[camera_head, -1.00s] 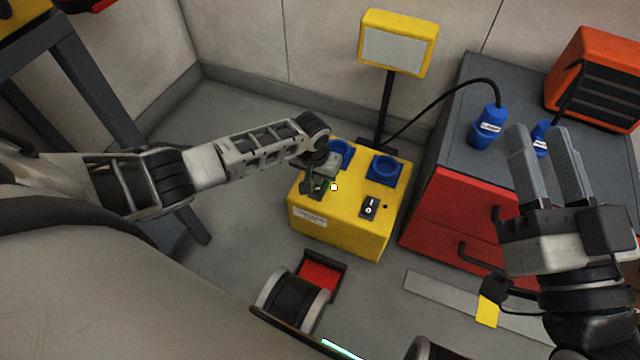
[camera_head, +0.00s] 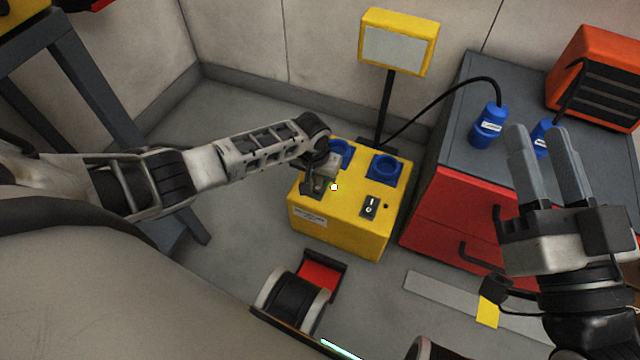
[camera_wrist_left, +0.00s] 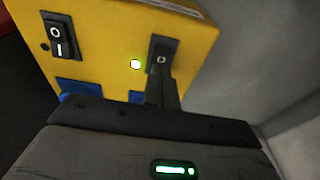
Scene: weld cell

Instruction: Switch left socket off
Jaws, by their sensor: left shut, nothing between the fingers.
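The yellow socket box (camera_head: 345,235) stands on the floor with two blue sockets on top. The left socket (camera_head: 341,150) is partly hidden behind my left wrist. My left gripper (camera_head: 313,190) is shut and empty, over the left switch. In the left wrist view the black left switch (camera_wrist_left: 163,50) shows its O end, while the shut fingers (camera_wrist_left: 161,76) cover its other end. I cannot tell whether they touch it. A small lamp (camera_wrist_left: 135,64) beside this switch glows white with a green rim. My right gripper (camera_head: 545,140) is open and empty at the right.
The right socket (camera_head: 384,168) is empty, with its own switch (camera_head: 370,208) and a dark lamp (camera_head: 386,206). A yellow-framed panel (camera_head: 397,45) rises on a post behind the box. A red cabinet (camera_head: 455,215) with blue plugs (camera_head: 488,127) on top stands at the right.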

